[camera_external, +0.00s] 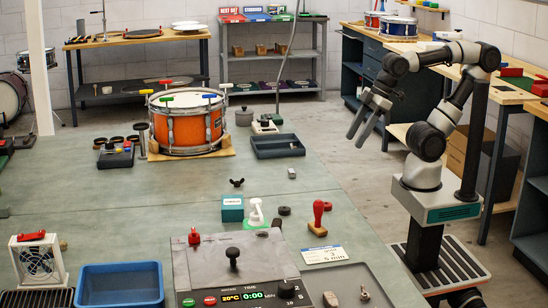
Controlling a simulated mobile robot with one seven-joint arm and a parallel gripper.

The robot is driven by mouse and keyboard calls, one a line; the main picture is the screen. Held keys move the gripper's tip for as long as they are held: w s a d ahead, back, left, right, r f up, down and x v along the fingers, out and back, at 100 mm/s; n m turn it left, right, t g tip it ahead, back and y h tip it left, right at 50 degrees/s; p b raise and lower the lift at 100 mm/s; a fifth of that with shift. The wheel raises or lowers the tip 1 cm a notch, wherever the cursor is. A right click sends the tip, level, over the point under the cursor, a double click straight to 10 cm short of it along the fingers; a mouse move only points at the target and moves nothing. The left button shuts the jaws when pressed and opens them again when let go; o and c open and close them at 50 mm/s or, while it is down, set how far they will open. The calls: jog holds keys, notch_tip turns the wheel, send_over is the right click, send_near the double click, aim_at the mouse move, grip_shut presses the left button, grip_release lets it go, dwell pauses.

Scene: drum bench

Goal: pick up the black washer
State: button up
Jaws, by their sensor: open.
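My gripper (359,137) is open and empty, held in the air to the right of the orange drum (180,128), with its fingers pointing down and left. A small flat black disc (284,211) lies on the bench between the white-handled tool and the red-handled stamp; it looks like the black washer, but it is too small to see a hole. Another small dark piece (277,223) lies just in front of it, and I cannot tell its shape. My gripper is well above and behind both, touching nothing.
The bench (330,228) also carries a red-handled stamp (318,215), a teal box (232,208), a black wing nut (237,183), a dark tray (277,146), a blue bin (120,284) and a control panel (240,275). Bare bench lies left of the teal box.

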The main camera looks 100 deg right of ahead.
jog(key=w+a+r+n+g+h+p, duration=0.1)
jog(key=w+a+r+n+p, duration=0.4)
jog(key=w+a+n, duration=0.3)
jog(key=w+a+r+n+g+h+p, duration=0.1)
jog(key=w+a+r+n+p, duration=0.45)
jog(key=w+n, duration=0.4)
jog(key=w+a+f+n+h+p, duration=0.1)
jog(key=w+a+f+n+p, duration=0.15)
jog(key=a+n, duration=0.3)
jog(key=w+a+f+n+p, duration=0.1)
jog(key=w+a+f+n, duration=0.2)
jog(key=a, duration=0.4)
jog(key=b, duration=0.2)
send_near(285, 208)
jog(key=shift+w+d+f+n, duration=0.2)
jog(key=shift+d+f+n, duration=0.2)
jog(key=shift+f, duration=0.15)
jog(key=shift+a+b+x, duration=0.15)
jog(key=shift+b+x, duration=0.25)
jog(key=shift+x, duration=1.25)
jog(key=shift+a+b+x, duration=0.1)
jog(key=shift+b+x, duration=0.3)
jog(key=shift+x, duration=1.2)
jog(key=c, duration=1.1)
